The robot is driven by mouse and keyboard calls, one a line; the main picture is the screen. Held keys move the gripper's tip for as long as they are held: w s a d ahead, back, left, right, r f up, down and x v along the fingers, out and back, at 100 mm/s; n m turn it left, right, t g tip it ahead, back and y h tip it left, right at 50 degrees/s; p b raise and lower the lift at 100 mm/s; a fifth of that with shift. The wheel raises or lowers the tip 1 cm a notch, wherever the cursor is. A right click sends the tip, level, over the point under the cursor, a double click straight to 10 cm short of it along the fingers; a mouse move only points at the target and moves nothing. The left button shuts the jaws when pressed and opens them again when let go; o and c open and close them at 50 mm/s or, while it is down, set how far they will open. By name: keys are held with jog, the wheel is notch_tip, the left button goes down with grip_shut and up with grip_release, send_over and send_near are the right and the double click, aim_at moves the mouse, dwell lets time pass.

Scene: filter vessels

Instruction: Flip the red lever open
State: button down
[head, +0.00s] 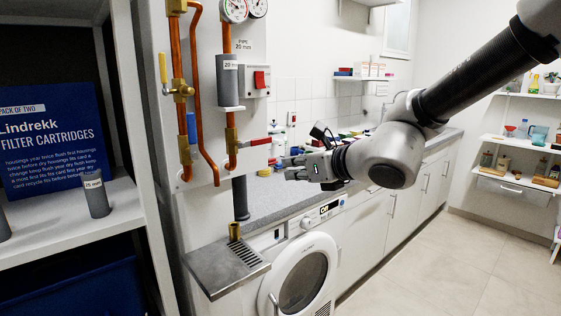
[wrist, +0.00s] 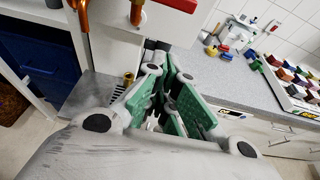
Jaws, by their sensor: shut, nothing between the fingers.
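The red lever (head: 255,142) sticks out level to the right from a brass valve (head: 231,140) on the right copper pipe, across the pipe's line. Part of the lever shows at the top edge of the wrist view (wrist: 178,5). My gripper (head: 287,168) is to the right of the lever's tip and a little below it in the head view, with a visible gap between them. Its fingers point left towards the pipe board. In the wrist view the green-padded fingers (wrist: 166,62) come together with nothing held between them.
A yellow lever (head: 163,68) sits on the left pipe. A red switch (head: 259,80) is above the red lever. A metal drain tray (head: 222,266) with a brass fitting (head: 234,231) lies below. The grey counter (head: 275,195) runs behind, above a white washing machine (head: 300,275).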

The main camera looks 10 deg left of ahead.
aim_at(257, 142)
jog(key=w+a, duration=0.5)
jog(key=a, duration=0.1)
jog(key=shift+w+a+r, duration=0.3)
jog(key=shift+r, duration=0.15)
